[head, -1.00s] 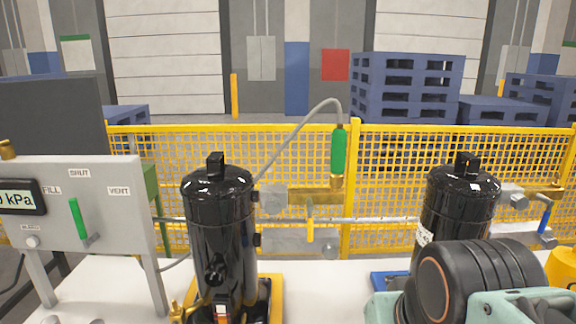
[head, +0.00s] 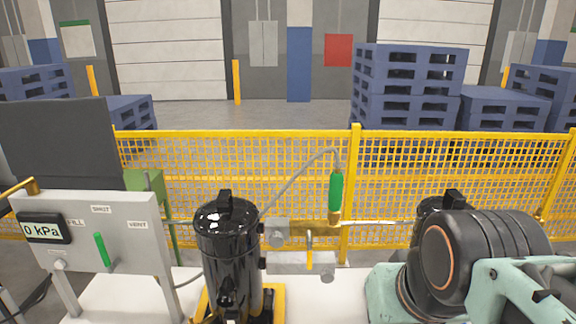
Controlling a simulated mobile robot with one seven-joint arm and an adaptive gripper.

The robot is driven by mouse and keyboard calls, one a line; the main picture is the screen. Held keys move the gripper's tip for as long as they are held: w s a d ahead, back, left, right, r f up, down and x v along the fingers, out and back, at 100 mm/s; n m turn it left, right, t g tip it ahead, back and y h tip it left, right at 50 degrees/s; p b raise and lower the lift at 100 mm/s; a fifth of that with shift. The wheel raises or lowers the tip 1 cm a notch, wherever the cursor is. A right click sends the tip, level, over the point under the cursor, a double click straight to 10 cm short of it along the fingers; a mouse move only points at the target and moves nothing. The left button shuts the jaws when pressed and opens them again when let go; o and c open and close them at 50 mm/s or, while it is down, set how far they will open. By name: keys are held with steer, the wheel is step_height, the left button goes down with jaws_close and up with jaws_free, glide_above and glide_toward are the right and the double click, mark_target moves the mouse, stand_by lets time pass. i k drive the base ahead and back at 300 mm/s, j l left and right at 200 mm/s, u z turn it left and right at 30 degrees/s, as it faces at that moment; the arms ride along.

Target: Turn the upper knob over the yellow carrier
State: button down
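A black block-shaped knob (head: 224,200) is on top of the compressor. Another dark knob-like part (head: 223,283) sticks out low on its front. I cannot tell for sure which one is the upper knob. My arm fills the lower right of the head view, well to the right of the yellow carrier.
A grey panel (head: 128,214) with a 0 kPa display (head: 45,230) and a green lever (head: 103,250) stands left. Valves and a green cylinder (head: 336,193) are right of the compressor. A yellow mesh fence (head: 400,160) runs behind.

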mark_target(276, 239)
steer(key=k+l+u, duration=0.55)
steer(key=u, duration=0.15)
steer(key=k+l+u, duration=0.15)
steer(key=k+u, duration=0.15)
steer(key=j+z, duration=0.15)
steer(key=z, duration=0.3)
steer(key=j+z, duration=0.15)
steer(key=z, duration=0.3)
steer(key=j+z, duration=0.2)
steer(key=z, duration=0.25)
steer(key=k+z, duration=0.3)
steer(key=i+u, duration=0.2)
steer(key=i+j, duration=0.05)
steer(key=i, duration=0.05)
